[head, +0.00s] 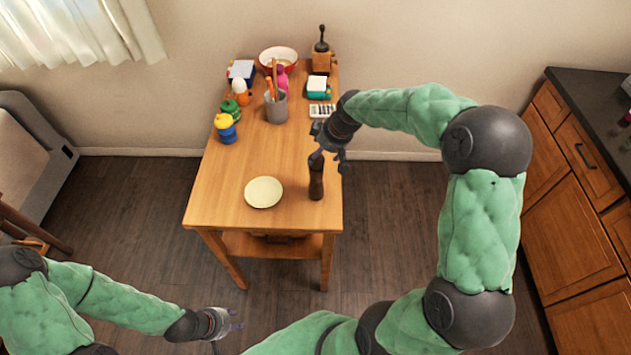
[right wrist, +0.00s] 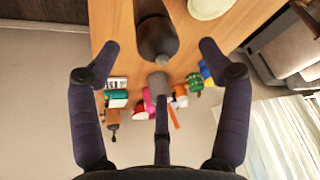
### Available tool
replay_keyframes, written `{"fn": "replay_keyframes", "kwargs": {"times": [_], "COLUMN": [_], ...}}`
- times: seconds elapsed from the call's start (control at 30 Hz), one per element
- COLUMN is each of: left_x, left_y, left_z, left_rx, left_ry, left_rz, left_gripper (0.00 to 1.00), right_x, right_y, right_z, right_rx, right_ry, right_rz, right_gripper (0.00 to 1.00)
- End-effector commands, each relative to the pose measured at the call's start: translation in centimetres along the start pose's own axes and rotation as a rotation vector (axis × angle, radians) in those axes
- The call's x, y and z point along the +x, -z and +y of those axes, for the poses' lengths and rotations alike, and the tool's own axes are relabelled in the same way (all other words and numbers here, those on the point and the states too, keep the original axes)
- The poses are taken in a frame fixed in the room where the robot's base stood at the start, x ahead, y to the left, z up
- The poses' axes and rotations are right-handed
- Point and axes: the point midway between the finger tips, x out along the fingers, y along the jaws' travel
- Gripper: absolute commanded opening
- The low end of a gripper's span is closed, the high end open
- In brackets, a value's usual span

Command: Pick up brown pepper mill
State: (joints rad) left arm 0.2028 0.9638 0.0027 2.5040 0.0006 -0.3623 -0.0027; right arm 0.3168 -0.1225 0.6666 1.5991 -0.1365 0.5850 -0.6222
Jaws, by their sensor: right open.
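The brown pepper mill (head: 316,180) stands upright near the right edge of the wooden table, to the right of a pale plate. In the right wrist view the mill (right wrist: 156,38) appears from above as a dark round top, ahead of and between the spread fingers. My right gripper (head: 328,153) is open and empty, close above the mill's top. In the right wrist view its fingers (right wrist: 158,60) are wide apart. I cannot tell whether either finger touches the mill. My left gripper (head: 228,322) is low at the front, away from the table; its jaw state is unclear.
The pale plate (head: 263,192) lies left of the mill. A grey utensil cup (head: 276,107), small toys (head: 226,128), a red-rimmed bowl (head: 278,57) and a coffee grinder (head: 321,55) stand farther back. The table's front left is clear. Wooden cabinets (head: 572,200) stand at the right.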

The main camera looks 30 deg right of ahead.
Motion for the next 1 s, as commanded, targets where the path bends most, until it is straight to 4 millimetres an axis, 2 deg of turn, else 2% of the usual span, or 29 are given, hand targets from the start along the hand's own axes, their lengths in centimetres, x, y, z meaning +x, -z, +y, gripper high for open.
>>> {"fn": "replay_keyframes", "kwargs": {"times": [0.27,0.6,0.83,0.87,1.0], "left_x": [0.0,0.1,0.1,0.1,0.1], "left_y": [0.1,0.1,0.1,0.1,0.1], "left_z": [0.0,0.0,0.0,0.0,0.0], "left_rx": [0.0,0.0,0.0,0.0,0.0], "left_ry": [0.0,0.0,0.0,0.0,0.0], "left_rz": [0.001,0.001,0.001,0.001,0.001], "left_gripper": [0.4,0.4,0.4,0.4,0.4], "right_x": [1.6,5.8,6.0,6.0,6.0], "right_y": [0.0,0.0,0.1,0.1,0.1], "right_z": [0.0,0.2,0.2,0.2,0.2], "right_rx": [0.0,-0.001,-0.001,-0.001,-0.001], "right_ry": [0.001,0.001,0.0,0.0,0.0], "right_rz": [-0.001,-0.001,0.0,0.0,0.0], "right_gripper": [0.78,0.78,0.78,0.75,0.35]}}
